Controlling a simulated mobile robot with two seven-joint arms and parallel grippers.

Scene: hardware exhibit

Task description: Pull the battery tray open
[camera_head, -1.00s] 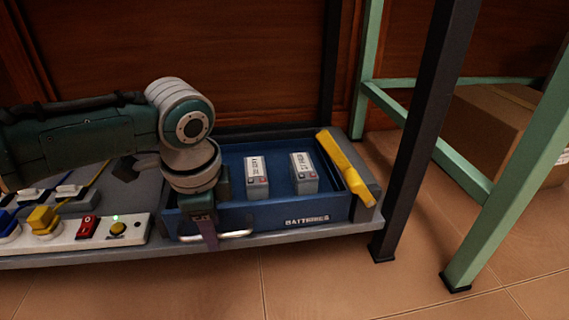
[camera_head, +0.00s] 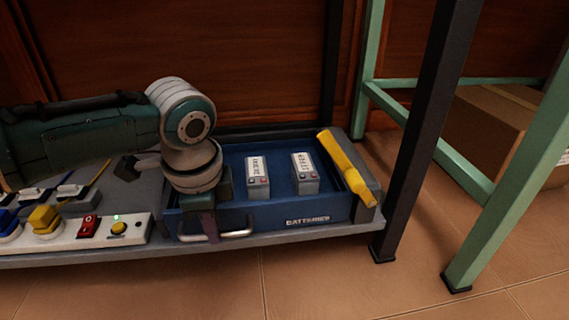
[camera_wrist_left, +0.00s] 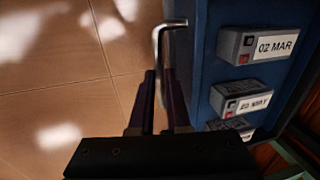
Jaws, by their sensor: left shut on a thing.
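The blue battery tray (camera_head: 323,210) sits at the right end of a low grey shelf, its front lettered "BATTERIES". Two grey batteries, one (camera_head: 258,178) near the middle and another (camera_head: 305,173) farther right, stand in it; the left wrist view shows a third partly hidden one (camera_wrist_left: 232,125). The tray's metal bar handle (camera_head: 238,233) is on its front face and also shows in the left wrist view (camera_wrist_left: 157,40). My left gripper (camera_head: 211,230) points down at the handle's middle and is shut on it; the wrist view shows its fingers (camera_wrist_left: 160,85) around the bar. My right gripper is out of view.
A yellow bar (camera_head: 346,168) lies along the tray's right side. A panel with a red switch (camera_head: 88,226) and a yellow button (camera_head: 119,228) is left of the tray. A dark post (camera_head: 412,150) stands to the right. The tiled floor in front (camera_head: 220,285) is clear.

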